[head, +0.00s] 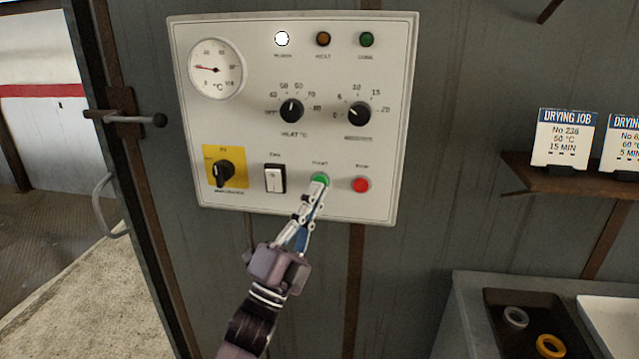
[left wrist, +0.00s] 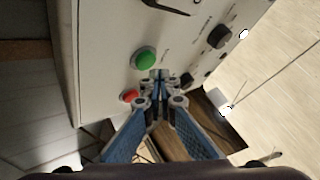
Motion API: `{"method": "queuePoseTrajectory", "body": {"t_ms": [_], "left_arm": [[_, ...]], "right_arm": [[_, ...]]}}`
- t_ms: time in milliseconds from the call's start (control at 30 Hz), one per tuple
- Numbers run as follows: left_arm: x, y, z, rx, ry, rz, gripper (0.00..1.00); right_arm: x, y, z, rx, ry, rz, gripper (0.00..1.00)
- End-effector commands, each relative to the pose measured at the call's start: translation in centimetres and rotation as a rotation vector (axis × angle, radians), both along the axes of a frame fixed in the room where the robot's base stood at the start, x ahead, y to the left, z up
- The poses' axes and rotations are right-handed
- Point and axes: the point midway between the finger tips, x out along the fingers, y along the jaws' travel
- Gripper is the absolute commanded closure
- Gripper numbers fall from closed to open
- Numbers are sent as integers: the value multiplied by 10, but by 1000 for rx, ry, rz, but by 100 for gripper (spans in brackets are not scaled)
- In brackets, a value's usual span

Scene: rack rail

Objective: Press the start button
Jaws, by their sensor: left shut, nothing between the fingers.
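The green start button (head: 320,178) is on the lower part of the white control panel (head: 240,110). It also shows in the left wrist view (left wrist: 146,57), with the red button (left wrist: 129,97) close by. My left gripper (head: 318,186) is shut and empty, its tips at the lower edge of the green button in the head view. In the left wrist view the closed fingertips (left wrist: 158,76) appear just beside the green button. I cannot tell whether they touch it. The red button (head: 361,185) is just right of the green one. My right gripper is not in view.
The white lamp (head: 282,39) looks lit. A shelf with cards (head: 565,137) and a tray with rings (head: 525,300) are at right.

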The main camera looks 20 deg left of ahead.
Motion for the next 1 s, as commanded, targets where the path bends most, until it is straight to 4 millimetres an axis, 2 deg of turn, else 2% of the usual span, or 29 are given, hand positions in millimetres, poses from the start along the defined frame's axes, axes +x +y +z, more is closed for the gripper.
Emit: {"method": "queuePoseTrajectory", "body": {"t_ms": [700, 1000], "left_arm": [[0, 0, 0, 0, 0, 0, 100], [8, 2, 0, 1, 0, 1, 100]], "right_arm": [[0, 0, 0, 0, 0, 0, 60], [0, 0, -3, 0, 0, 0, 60]]}}
